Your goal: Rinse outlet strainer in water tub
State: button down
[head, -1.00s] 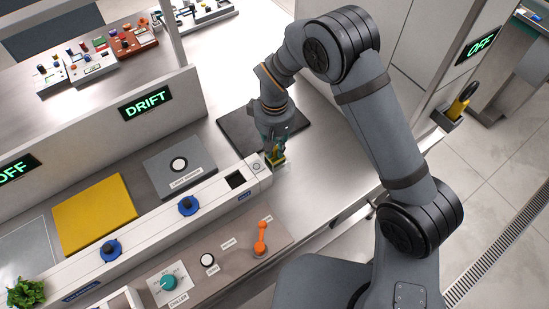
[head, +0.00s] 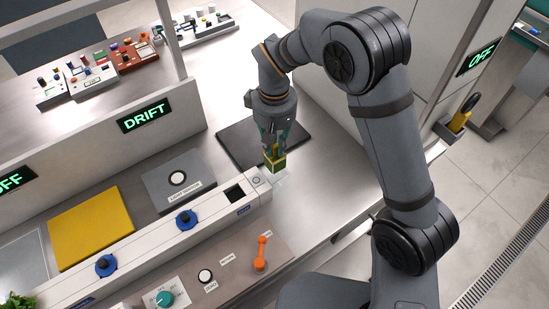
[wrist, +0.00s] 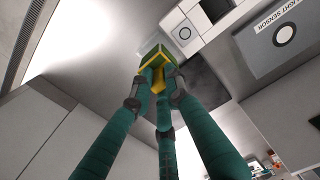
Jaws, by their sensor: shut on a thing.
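My gripper (head: 273,146) is shut on a small yellow-and-green boxy piece, which looks like the outlet strainer (head: 276,165). It holds the piece just above the steel bench, beside the end of the white channel (head: 258,180). In the wrist view, my green fingers (wrist: 157,82) close around the strainer (wrist: 153,54), and its yellow part shows between them. A faint clear patch or shallow piece (head: 281,181) lies on the bench below it; I cannot tell what it is. I cannot make out a water tub in either view.
A dark mat (head: 235,141) lies on the bench behind my gripper. The channel has a square opening (head: 235,194) and blue knobs (head: 187,220). An orange lever (head: 261,253) stands on the front panel. Tall cabinets close off the right; bare bench lies right of the channel end.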

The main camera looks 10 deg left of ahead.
notch_tip(320, 180, up, 4)
jog(key=shift+f+p, duration=0.2)
jog(key=shift+p, duration=0.15)
jog(key=shift+r+p, duration=2.5)
jog(key=shift+r, duration=0.55)
